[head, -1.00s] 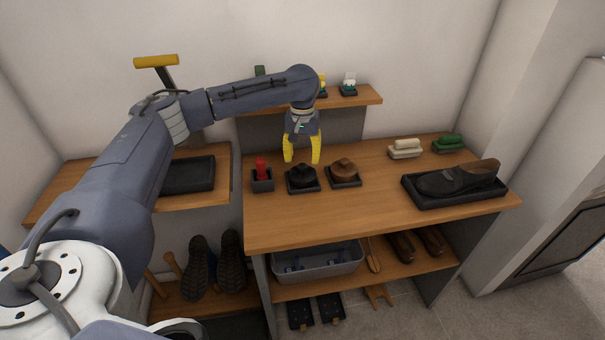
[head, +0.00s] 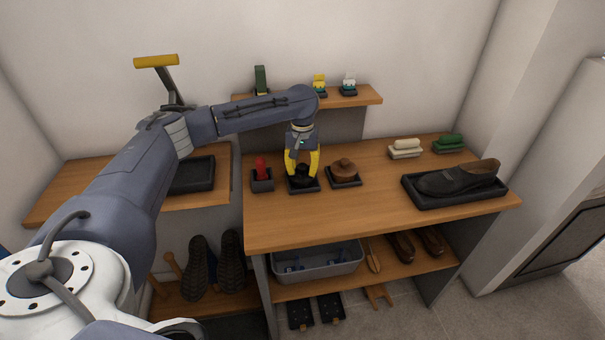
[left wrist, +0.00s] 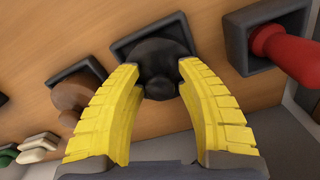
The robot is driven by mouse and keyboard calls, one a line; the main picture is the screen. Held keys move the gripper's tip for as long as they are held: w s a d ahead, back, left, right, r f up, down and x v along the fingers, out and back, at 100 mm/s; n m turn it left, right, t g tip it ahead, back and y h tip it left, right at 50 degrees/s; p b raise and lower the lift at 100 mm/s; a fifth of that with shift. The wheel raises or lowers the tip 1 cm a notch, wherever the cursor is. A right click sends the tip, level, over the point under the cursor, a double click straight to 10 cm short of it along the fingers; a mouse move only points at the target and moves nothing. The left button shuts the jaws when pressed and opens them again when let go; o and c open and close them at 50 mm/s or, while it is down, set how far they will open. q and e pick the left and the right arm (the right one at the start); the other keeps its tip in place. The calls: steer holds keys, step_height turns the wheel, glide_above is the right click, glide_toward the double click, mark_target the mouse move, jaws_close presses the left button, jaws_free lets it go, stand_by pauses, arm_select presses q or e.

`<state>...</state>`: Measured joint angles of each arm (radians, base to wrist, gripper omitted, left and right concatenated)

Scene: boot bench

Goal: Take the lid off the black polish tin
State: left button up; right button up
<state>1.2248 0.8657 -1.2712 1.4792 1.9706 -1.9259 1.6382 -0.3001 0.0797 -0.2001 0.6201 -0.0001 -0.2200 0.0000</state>
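The black polish tin (head: 302,182) sits in a dark square holder on the bench top, with a black knobbed lid on it. It also shows in the left wrist view (left wrist: 158,62), ahead of my fingers. My left gripper (head: 301,173) has come down over it, its yellow fingers on either side of the lid's knob. In the left wrist view the gripper (left wrist: 158,72) is open, with the fingertips apart around the dark knob; I cannot tell whether they touch it. My right gripper is not in view.
A brown tin (head: 344,171) in its own holder stands close on the right, and a red-topped item (head: 261,178) in a holder close on the left. A black shoe (head: 458,180) lies in a tray (head: 455,200) at the right. The bench front is clear.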

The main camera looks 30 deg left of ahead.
arm_select(q)
jaws_close()
steer(key=shift+r, duration=0.1)
